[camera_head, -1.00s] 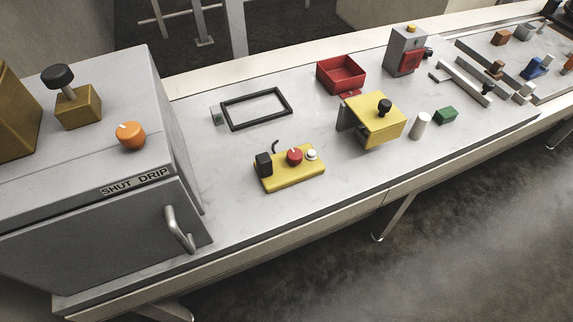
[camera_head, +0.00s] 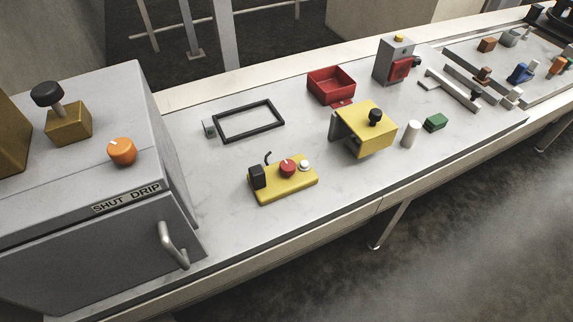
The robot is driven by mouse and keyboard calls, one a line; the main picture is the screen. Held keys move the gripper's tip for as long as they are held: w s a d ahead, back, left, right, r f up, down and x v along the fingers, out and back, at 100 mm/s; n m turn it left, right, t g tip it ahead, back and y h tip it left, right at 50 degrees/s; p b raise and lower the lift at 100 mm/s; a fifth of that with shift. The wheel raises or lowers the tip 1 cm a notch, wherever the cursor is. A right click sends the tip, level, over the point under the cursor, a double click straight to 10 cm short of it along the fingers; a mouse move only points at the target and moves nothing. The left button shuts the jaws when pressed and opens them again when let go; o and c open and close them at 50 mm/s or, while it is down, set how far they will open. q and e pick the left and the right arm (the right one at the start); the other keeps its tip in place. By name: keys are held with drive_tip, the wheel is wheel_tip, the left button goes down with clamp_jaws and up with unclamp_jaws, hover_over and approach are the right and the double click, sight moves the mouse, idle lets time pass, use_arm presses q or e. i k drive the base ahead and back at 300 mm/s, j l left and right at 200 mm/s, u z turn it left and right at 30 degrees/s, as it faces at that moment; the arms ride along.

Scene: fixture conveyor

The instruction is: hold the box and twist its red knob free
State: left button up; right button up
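A low yellow box (camera_head: 288,188) lies on the light worktop near the middle of the head view. Its red knob (camera_head: 288,168) sits on the top face, between a black block (camera_head: 257,176) at the left end and a white round button (camera_head: 304,165) to the right. A thin black hook stands behind the black block. The knob is on the box, and nothing touches either of them. Neither of my grippers shows in the head view.
A grey cabinet (camera_head: 60,240) marked "SHUT DRIP" stands at left. A black frame (camera_head: 248,122) lies behind the yellow box. A larger yellow box with a black knob (camera_head: 375,117), a white cylinder (camera_head: 410,134) and a green block (camera_head: 435,122) are to the right. The worktop (camera_head: 240,232) in front is clear.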

sight(288, 167)
drive_tip(key=l+u, duration=0.25)
drive_tip(key=l, duration=0.15)
drive_tip(key=k+l+u, duration=0.1)
drive_tip(key=l+u, duration=0.15)
drive_tip(key=k+l+u, duration=0.15)
drive_tip(key=l+u, duration=0.15)
drive_tip(key=l, duration=0.15)
